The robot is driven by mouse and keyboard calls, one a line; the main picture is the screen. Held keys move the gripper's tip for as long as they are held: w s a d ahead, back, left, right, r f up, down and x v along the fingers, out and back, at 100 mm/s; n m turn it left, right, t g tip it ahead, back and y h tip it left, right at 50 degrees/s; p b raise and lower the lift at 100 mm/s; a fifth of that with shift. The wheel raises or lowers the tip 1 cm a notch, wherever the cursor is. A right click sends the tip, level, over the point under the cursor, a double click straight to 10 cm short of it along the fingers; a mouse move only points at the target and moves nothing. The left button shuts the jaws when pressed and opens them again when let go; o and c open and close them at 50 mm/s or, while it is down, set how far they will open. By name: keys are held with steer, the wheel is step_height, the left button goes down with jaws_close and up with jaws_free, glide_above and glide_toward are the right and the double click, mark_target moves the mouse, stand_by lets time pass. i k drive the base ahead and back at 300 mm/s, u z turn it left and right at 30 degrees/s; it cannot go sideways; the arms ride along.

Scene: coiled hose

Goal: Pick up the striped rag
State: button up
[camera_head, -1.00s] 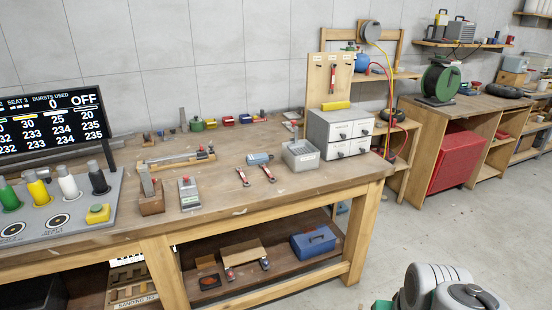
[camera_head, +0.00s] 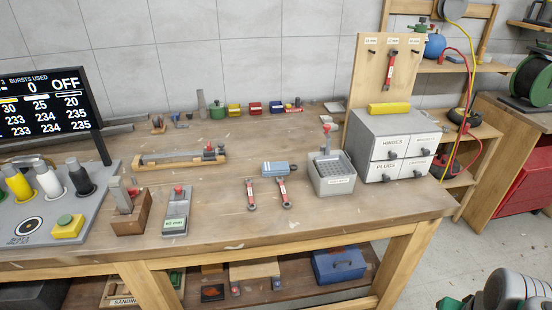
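A small blue-grey folded thing (camera_head: 279,169) lies flat on the wooden workbench (camera_head: 320,233), and it may be the striped rag; its stripes are too small to make out surely. It lies just behind two red-handled wrenches (camera_head: 251,194) and left of a grey open bin (camera_head: 334,186). No other cloth can be told on the bench. White and grey links of my arm show at the lower right corner, but my gripper itself is not in view.
A grey drawer cabinet (camera_head: 395,132) with a yellow roll (camera_head: 389,109) on top stands at the bench's right end. A screen (camera_head: 40,108) and control panel fill the left. Small tools line the back. The front right bench top is clear.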

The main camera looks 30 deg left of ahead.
mark_target(281, 168)
steer(key=u, duration=0.55)
steer(key=i, duration=0.8)
steer(key=u, duration=1.15)
steer(key=i, duration=0.35)
steer(key=u, duration=0.35)
